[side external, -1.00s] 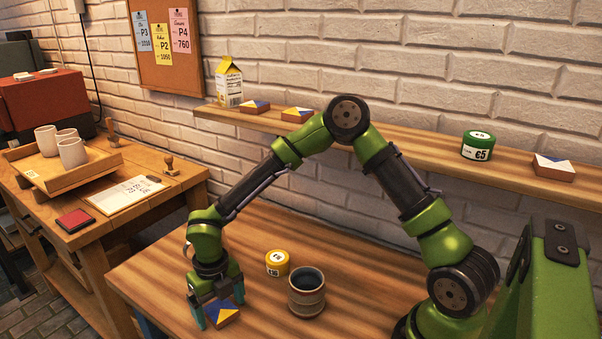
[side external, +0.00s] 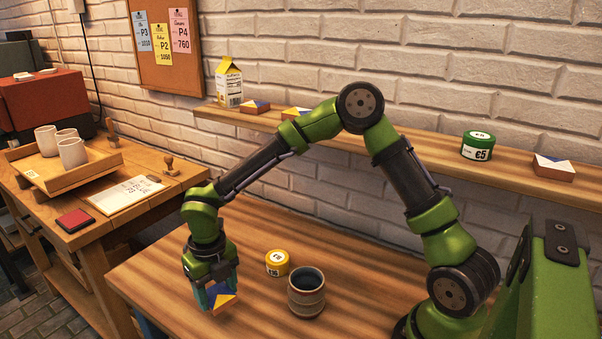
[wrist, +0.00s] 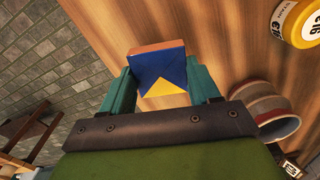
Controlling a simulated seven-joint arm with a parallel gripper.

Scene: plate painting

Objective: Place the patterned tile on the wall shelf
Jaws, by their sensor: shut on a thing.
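The patterned tile (side external: 222,301), blue, yellow and white on top with an orange-brown edge, is between the fingers of my gripper (side external: 218,296) at the near left of the table. In the wrist view the tile (wrist: 159,70) sits between the two teal fingertips, with my gripper (wrist: 160,88) shut on it. The tile looks a little tilted and appears raised off the table. The wall shelf (side external: 400,145) runs along the brick wall behind. Three similar tiles stand on it: one by the carton (side external: 255,106), one partly hidden by my arm (side external: 293,112), one at the right (side external: 554,167).
A yellow tin (side external: 277,263) and a grey-brown cup (side external: 306,292) stand right of my gripper on the table. A milk carton (side external: 229,83) and a green tin (side external: 477,145) are on the shelf. Shelf room is free between the middle tile and the green tin.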

